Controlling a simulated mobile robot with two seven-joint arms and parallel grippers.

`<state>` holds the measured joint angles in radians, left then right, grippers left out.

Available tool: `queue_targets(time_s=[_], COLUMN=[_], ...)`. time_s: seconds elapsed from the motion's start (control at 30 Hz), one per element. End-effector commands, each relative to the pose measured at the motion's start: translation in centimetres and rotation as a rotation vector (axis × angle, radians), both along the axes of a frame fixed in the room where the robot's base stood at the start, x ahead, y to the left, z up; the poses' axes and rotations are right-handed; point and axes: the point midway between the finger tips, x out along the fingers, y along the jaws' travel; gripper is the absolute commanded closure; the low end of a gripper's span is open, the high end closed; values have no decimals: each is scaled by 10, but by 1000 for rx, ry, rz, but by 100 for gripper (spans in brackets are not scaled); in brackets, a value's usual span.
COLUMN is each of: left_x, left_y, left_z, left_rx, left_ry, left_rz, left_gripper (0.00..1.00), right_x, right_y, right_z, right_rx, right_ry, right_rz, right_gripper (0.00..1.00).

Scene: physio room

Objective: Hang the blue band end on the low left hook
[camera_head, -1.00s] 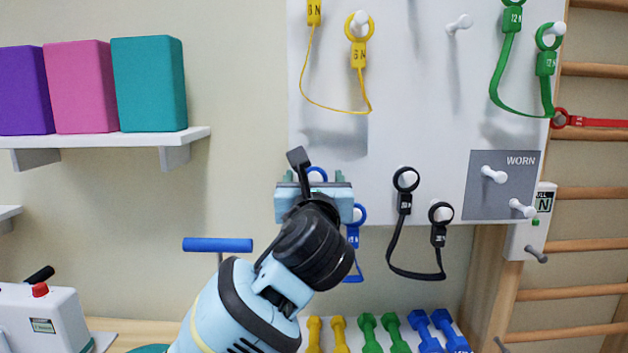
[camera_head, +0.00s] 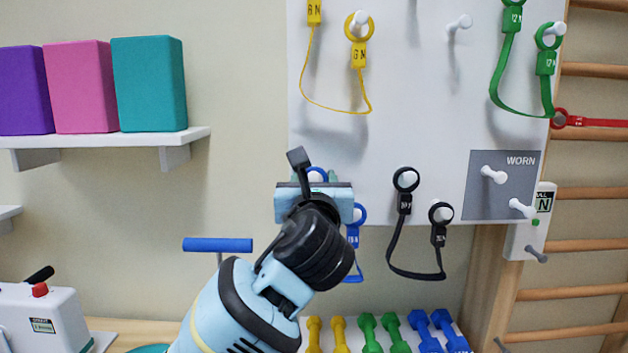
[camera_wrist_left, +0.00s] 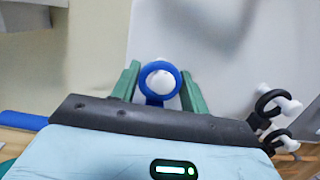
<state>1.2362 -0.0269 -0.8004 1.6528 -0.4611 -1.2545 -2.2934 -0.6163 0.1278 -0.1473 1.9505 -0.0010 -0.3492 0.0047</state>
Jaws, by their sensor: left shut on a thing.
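The blue band end is a blue ring (camera_wrist_left: 157,99) with a tag, held between the green fingers of my left gripper (camera_wrist_left: 160,82). The low left hook, a white peg (camera_wrist_left: 164,81), shows through the ring's opening in the wrist view. I cannot tell how far the ring sits over it. In the head view my left gripper (camera_head: 317,179) is at the lower left of the white board and hides most of this ring. The band's other blue end (camera_head: 353,238) hangs just to the right, partly behind my wrist. My right gripper is not in view.
A black band (camera_head: 391,252) hangs on two hooks to the right. Yellow (camera_head: 359,56) and green (camera_head: 546,64) bands hang higher. Several dumbbells (camera_head: 390,333) stand below. A shelf (camera_head: 100,140) with foam blocks is at the left. Bare wall lies left of the board.

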Motion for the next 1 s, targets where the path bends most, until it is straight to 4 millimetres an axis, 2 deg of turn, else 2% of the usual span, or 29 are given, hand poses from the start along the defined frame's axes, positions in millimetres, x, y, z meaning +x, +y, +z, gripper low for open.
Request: queue_targets(time_s=[0.4,1.0], left_x=[0,-2], left_y=[0,0], left_z=[10,10], left_rx=[1,0], left_ry=[-2,-2], left_rz=[0,0], left_gripper=[100,100], right_x=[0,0], right_y=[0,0], right_z=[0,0], right_rx=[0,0], right_ry=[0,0], right_rz=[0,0], right_gripper=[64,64])
